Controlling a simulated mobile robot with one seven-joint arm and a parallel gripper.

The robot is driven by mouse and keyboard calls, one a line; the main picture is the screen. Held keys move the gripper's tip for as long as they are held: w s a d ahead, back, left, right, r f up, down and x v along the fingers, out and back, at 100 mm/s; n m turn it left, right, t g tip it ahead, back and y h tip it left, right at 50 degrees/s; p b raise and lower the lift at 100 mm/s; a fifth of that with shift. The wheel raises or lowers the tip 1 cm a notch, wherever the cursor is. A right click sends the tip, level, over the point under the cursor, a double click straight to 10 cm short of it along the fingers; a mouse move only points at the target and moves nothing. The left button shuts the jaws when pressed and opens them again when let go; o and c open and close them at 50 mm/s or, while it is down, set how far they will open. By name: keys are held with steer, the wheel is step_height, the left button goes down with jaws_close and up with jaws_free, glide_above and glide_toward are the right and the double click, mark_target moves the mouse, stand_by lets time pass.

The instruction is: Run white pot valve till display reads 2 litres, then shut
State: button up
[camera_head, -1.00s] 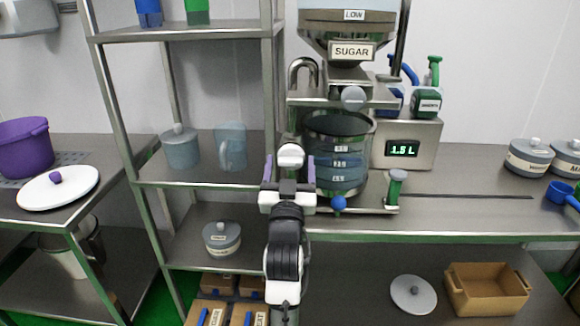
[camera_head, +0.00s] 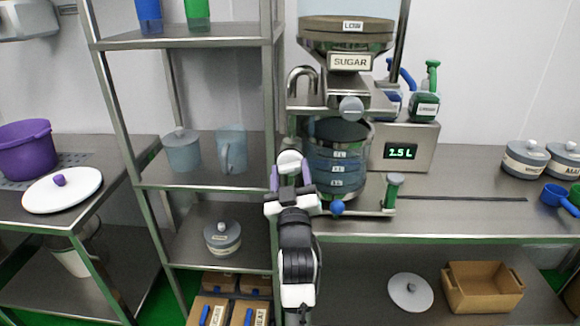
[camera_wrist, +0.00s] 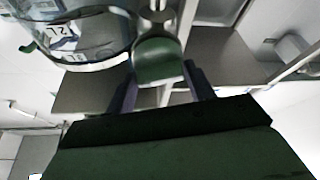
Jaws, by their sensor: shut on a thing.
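The white valve knob (camera_head: 290,157) is at the left side of the clear pot (camera_head: 338,172) under the sugar hopper. My gripper (camera_head: 290,172) is shut on this knob, a purple finger on each side. In the wrist view the knob (camera_wrist: 158,62) looks dark green, in shade between the fingers, with the pot's curved, marked wall (camera_wrist: 85,50) beside it. The display (camera_head: 400,151) on the steel box right of the pot reads about 2.5 L in green digits. The pot has level marks on its front. The fingers partly hide the valve's body.
The shelf rack (camera_head: 278,100) is close to my arm's left. The counter to the right (camera_head: 460,210) is mostly clear. Lidded pots (camera_head: 524,160) stand farther right.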

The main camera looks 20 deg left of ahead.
steer(key=shift+d+n+g+y+b, duration=0.1)
steer(key=shift+n+g+y+b, duration=0.55)
steer(key=shift+n, duration=1.35)
steer(key=o, duration=0.9)
